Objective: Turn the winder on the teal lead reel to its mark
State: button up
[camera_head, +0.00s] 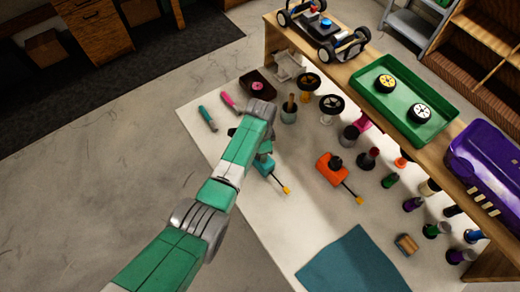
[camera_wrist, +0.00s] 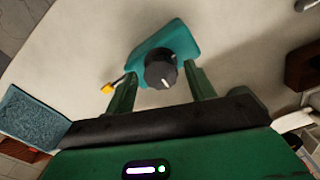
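The teal lead reel (camera_head: 264,165) lies on the pale work surface in the head view, partly hidden behind my arm, with a yellow-tipped lead reaching to the lower right. In the wrist view the teal reel (camera_wrist: 172,37) has a round black winder (camera_wrist: 160,72) with a white pointer line on its face. My gripper (camera_wrist: 160,76) is open, with one green finger on each side of the winder. Gaps show between fingers and winder, so I see no grip on it. The mark on the reel cannot be made out.
An orange reel (camera_head: 331,169) with a black knob lies to the right. Several bottles, a cup of tools (camera_head: 289,109) and wheels stand beyond. A wooden shelf (camera_head: 375,100) holds a green tray (camera_head: 405,104). A blue cloth (camera_head: 355,265) lies near the front; bare surface surrounds it.

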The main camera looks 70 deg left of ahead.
notch_tip(320, 180, up, 6)
jog(key=p, duration=0.6)
jog(key=shift+r, duration=0.15)
dwell(0.5)
